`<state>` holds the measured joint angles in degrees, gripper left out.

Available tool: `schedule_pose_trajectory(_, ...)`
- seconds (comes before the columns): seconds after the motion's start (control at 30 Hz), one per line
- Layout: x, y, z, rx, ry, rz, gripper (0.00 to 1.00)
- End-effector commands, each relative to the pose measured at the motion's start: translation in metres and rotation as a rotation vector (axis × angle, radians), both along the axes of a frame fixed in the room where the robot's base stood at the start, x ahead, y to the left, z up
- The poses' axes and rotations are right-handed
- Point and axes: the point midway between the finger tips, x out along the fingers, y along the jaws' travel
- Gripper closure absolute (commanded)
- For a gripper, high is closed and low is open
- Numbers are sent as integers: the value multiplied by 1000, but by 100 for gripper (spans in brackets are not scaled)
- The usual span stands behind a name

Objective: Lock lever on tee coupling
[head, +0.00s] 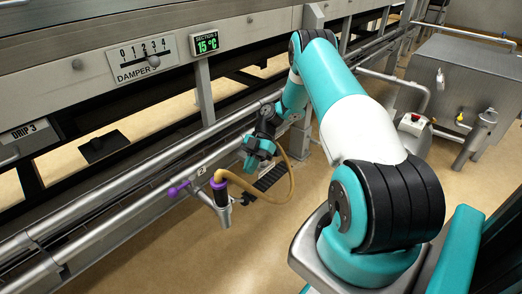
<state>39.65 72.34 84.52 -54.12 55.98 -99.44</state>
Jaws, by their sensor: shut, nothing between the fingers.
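The tee coupling (222,196) stands at the lower pipe rail, left of the picture's middle. A tan hose (288,185) runs into its top through a purple collar (219,180). A purple lever (177,190) sticks out to the left beside the rail; its exact joint with the coupling is too small to tell. A small dark part (248,199) sticks out to the coupling's right. My gripper (251,164) is shut and empty, above and to the right of the coupling, close to the hose. It appears apart from the lever. The fingertips are small and partly unclear.
Long metal pipes (120,190) run along the machine at left. A damper scale (142,60) and a green temperature display (207,43) sit above. A steel cabinet (465,80) and a valve post (476,138) stand at right. The tan floor (200,255) in front is clear.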

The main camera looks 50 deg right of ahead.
Motion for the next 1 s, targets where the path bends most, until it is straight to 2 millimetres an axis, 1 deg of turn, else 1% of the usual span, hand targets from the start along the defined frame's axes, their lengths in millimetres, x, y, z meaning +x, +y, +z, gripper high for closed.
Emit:
schedule_pose_trajectory(0.03,3,-14,4,-2,-5,-6,100)
schedule_pose_trajectory(0.1,5,-30,8,-1,-3,-7,100)
schedule_pose_trajectory(0.2,8,-49,14,-3,-3,-8,100)
schedule_pose_trajectory(0.4,13,-62,20,3,-3,-9,100)
schedule_pose_trajectory(0.53,13,-66,21,1,-3,-5,100)
schedule_pose_trajectory(1.0,13,-67,22,0,0,-4,100)
